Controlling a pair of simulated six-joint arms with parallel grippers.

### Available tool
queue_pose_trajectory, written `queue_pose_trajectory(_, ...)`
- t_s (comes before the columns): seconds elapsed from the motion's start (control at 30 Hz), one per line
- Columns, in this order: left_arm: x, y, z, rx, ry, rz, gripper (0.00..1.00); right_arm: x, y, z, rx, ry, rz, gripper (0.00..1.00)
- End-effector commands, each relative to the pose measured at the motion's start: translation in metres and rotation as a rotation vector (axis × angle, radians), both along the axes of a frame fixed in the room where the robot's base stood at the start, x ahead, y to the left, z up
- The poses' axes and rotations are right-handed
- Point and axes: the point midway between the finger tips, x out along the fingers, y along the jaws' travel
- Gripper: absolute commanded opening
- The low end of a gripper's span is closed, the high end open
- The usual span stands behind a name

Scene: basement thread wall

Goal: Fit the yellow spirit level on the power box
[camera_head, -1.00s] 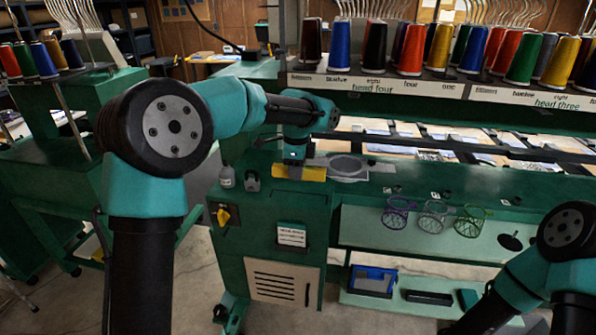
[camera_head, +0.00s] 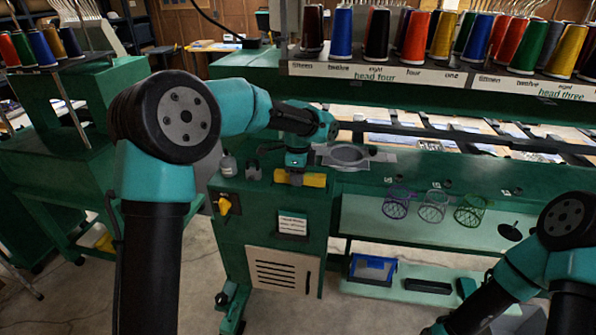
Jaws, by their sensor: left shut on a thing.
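The yellow spirit level (camera_head: 315,180) lies level on the top of the green power box (camera_head: 262,200), along its upper front area. My left gripper (camera_head: 296,178) points down from above and is shut on the level near its middle; the fingers hide part of it. I cannot tell whether the level touches the top or is held just above it. My right arm shows at the lower right, but its gripper is outside the view.
A small bottle (camera_head: 228,166) and a grey padlock-like piece (camera_head: 253,172) stand left of the level. A grey hoop plate (camera_head: 347,155) lies behind it. Wire baskets (camera_head: 433,206) hang to the right. A blue bin (camera_head: 373,269) sits on the low shelf.

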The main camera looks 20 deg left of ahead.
Motion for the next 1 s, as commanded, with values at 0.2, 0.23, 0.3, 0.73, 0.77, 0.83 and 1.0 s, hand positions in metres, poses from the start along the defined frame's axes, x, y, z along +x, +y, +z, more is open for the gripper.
queue_pose_trajectory(0.2,0.0000,0.0002,-0.0020,0.000,0.000,0.000,0.02,0.0000,0.0000,0.0000,0.000,0.000,0.000,0.43)
queue_pose_trajectory(0.23,0.0000,0.0002,-0.0020,0.000,0.000,0.000,0.02,0.0000,0.0000,0.0000,0.000,0.000,0.000,0.43)
queue_pose_trajectory(0.3,0.0000,0.0002,-0.0020,0.000,0.000,0.000,0.02,0.0000,0.0000,0.0000,0.000,0.000,0.000,0.43)
queue_pose_trajectory(0.73,-0.0001,0.0006,-0.0024,0.000,0.000,0.000,0.02,0.0000,0.0000,0.0000,0.000,0.000,0.000,0.43)
queue_pose_trajectory(0.77,-0.0001,0.0006,-0.0029,0.000,0.000,0.000,0.02,0.0000,0.0000,0.0000,0.000,0.000,0.000,0.43)
queue_pose_trajectory(0.83,-0.0001,0.0006,-0.0042,0.000,0.000,0.000,0.02,0.0000,0.0000,0.0000,0.000,0.000,0.000,0.43)
queue_pose_trajectory(1.0,-0.0001,0.0006,-0.0082,0.000,0.000,0.000,0.02,0.0000,0.0000,0.0000,0.000,0.000,0.000,0.43)
